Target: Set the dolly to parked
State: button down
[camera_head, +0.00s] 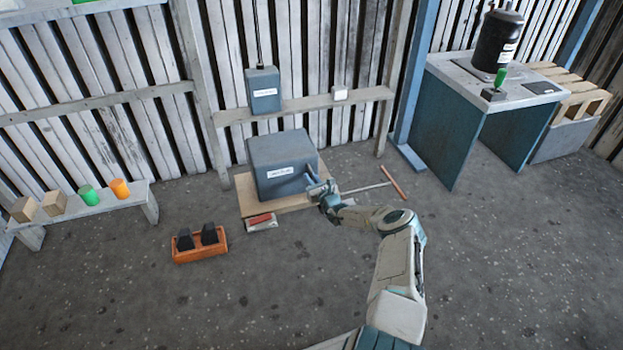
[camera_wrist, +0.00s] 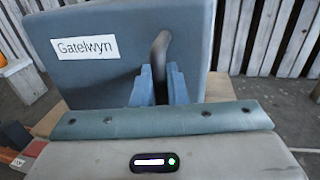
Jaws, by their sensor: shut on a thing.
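The dolly appears to be the flat wooden platform (camera_head: 244,196) on the floor by the slatted wall. A large grey box (camera_head: 283,160) with a white label sits on it. The label reads "Gatelwyn" on the grey box in the wrist view (camera_wrist: 130,65). A red piece (camera_head: 261,219) on a pale block shows at the platform's front edge. My gripper (camera_head: 316,184) is at the box's right side. In the wrist view its blue fingers (camera_wrist: 161,88) are shut on a dark curved handle (camera_wrist: 160,50) against the box. The platform's wheels are hidden.
An orange tray (camera_head: 200,254) with two black wedges (camera_head: 209,234) lies front left. A pale rod (camera_head: 365,188) and a red-brown bar (camera_head: 392,182) lie right of the platform. A low bench (camera_head: 100,206) is left; a table (camera_head: 470,75) is right. The front floor is clear.

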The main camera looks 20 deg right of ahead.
jog(key=c, duration=1.5)
grip_release()
jog(key=shift+a+f, duration=0.15)
jog(key=shift+a, duration=0.45)
jog(key=shift+c, duration=0.2)
jog(key=shift+d, duration=0.1)
jog(key=shift+d, duration=0.2)
jog(key=s+d+p, duration=0.2)
jog(key=s+p, duration=0.4)
jog(key=s, duration=0.7)
jog(key=shift+s, duration=0.3)
